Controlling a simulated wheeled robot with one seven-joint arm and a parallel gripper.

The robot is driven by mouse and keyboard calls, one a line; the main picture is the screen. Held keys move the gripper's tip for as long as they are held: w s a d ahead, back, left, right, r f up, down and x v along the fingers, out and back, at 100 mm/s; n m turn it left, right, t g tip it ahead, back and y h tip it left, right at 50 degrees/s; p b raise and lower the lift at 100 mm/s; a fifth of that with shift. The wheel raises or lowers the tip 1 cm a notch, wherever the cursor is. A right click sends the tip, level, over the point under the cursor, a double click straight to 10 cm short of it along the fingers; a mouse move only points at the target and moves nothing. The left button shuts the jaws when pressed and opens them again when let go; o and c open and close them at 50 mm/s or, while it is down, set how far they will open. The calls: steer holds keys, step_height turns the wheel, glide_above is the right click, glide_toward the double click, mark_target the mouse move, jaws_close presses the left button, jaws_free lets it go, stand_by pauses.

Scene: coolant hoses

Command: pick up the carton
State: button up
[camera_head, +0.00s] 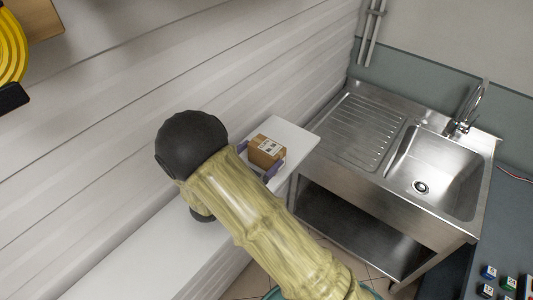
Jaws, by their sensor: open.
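The carton (267,151) is a small brown box with a white label on top. It sits on the end of the white ledge near the sink. My arm reaches across the middle of the view and hides part of the ledge. My gripper (257,159) is mostly hidden behind the arm. Its purple-grey fingers show at the carton's left and front right sides, spread apart. The jaws are open, with the carton at or between them. I cannot tell whether either finger touches it.
A steel sink unit (364,126) with a ribbed drainboard and tap stands right of the ledge. A white panelled wall (180,60) runs close behind the carton. The white ledge (150,262) is bare toward the lower left. Small labelled blocks (488,272) lie at lower right.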

mark_target(270, 145)
steer(key=shift+w+d+r+p, duration=0.15)
steer(key=shift+w+d+p, duration=0.2)
steer(key=shift+p, duration=0.15)
steer(key=p+x, duration=0.2)
steer(key=x, duration=0.2)
steer(key=shift+d+r+p, duration=0.1)
steer(key=shift+d+p, duration=0.05)
steer(key=shift+p, duration=0.2)
steer(key=shift+w, duration=0.1)
steer(key=c, duration=0.8)
step_height(270, 145, up, 10)
steer(key=b, duration=0.3)
steer(key=shift+f, duration=0.25)
steer(key=shift+r, duration=0.15)
